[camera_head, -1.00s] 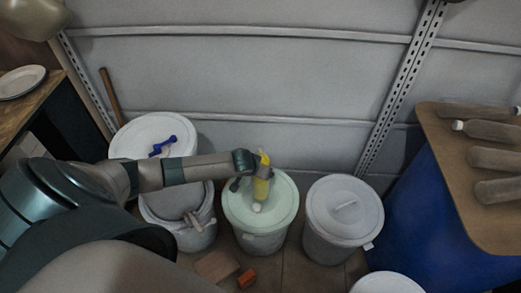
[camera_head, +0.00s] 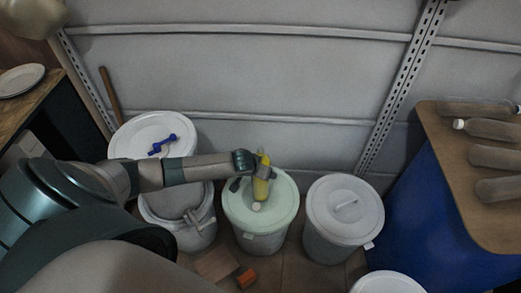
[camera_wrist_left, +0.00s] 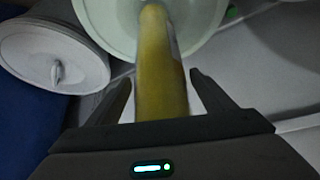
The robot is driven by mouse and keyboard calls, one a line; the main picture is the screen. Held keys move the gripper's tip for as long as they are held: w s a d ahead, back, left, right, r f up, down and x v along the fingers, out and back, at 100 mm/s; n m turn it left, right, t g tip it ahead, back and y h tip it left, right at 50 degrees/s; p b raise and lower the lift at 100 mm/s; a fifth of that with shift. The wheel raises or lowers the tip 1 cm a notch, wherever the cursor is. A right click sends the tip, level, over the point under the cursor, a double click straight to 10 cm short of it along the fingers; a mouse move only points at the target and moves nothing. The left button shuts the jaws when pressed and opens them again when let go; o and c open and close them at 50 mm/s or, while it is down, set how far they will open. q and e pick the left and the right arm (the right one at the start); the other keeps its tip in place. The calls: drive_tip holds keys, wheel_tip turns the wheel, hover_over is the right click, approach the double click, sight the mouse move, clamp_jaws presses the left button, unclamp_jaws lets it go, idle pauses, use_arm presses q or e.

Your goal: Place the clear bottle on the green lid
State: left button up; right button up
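A yellow bottle with a white cap (camera_head: 262,188) is over the pale green lid (camera_head: 286,203) of a drum in the middle of the head view. Its cap end points toward the viewer. I cannot tell whether it lies on the lid or is just above it. My left gripper (camera_head: 262,172) is around the bottle's body. In the left wrist view the bottle (camera_wrist_left: 158,70) runs between my two fingers (camera_wrist_left: 160,85), with a gap on each side, toward the green lid (camera_wrist_left: 110,20). The fingers look open. My right gripper is not in view.
A white lidded drum (camera_head: 343,215) stands to the right, and an open drum (camera_head: 176,208) to the left. Behind it, a blue item lies on a white lid (camera_head: 135,133). Several clear bottles lie on a brown top (camera_head: 450,180). An orange block (camera_head: 246,279) is on the floor.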

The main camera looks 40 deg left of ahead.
use_arm(q)
drive_tip(key=a+v, duration=0.1)
drive_tip(key=v, duration=1.1)
drive_tip(key=shift+d, duration=0.45)
drive_tip(key=shift+r, duration=0.1)
